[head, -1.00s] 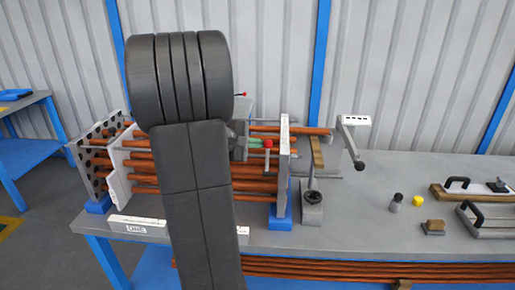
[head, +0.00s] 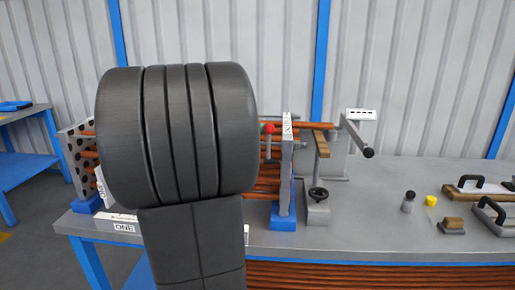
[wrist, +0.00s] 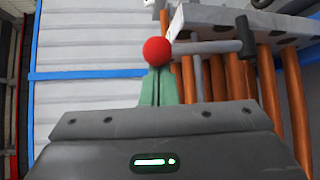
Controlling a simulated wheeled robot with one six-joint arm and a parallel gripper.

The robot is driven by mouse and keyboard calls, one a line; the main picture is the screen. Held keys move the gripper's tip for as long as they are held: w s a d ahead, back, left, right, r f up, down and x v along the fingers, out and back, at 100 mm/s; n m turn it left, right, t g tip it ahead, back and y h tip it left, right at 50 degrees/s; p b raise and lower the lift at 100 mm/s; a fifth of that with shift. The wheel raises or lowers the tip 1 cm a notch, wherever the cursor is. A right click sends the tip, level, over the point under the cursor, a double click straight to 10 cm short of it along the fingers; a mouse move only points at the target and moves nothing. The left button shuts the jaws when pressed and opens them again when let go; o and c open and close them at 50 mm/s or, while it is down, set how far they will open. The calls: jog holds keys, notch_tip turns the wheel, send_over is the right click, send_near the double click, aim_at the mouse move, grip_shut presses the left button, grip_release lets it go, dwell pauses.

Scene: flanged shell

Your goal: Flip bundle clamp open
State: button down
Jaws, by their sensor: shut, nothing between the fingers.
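A red ball knob (head: 269,128) tops a thin upright stem, apparently the bundle clamp's handle, in front of the copper tubes left of the light end plate. The knob also shows in the wrist view (wrist: 157,52), at the tips of my gripper's green fingers (wrist: 158,82). The fingers are shut together with nothing between them. The knob is at or just beyond the fingertips; I cannot tell whether they touch. In the head view my dark arm hides most of the gripper and the rest of the clamp.
Copper tubes (wrist: 271,90) run through a grey plate (wrist: 228,18) close by on the right in the wrist view. A black-ended grey rod (wrist: 245,36) sticks out near the knob.

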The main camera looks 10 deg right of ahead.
aim_at(265, 130)
jog(key=s+m+t+h+b, duration=0.1)
jog(key=b, duration=0.5)
jog(key=s+a+m+h+b, duration=0.1)
jog(key=s+m+b, duration=0.1)
jog(key=b, duration=0.4)
jog(key=shift+s+f+t+h, duration=0.2)
jog(key=shift+t+h, duration=0.1)
jog(key=shift+t, duration=0.1)
jog(key=shift+s+a+b, duration=0.2)
jog(key=shift+s+b, duration=0.65)
jog(key=shift+b, duration=0.5)
jog(key=shift+s, duration=0.15)
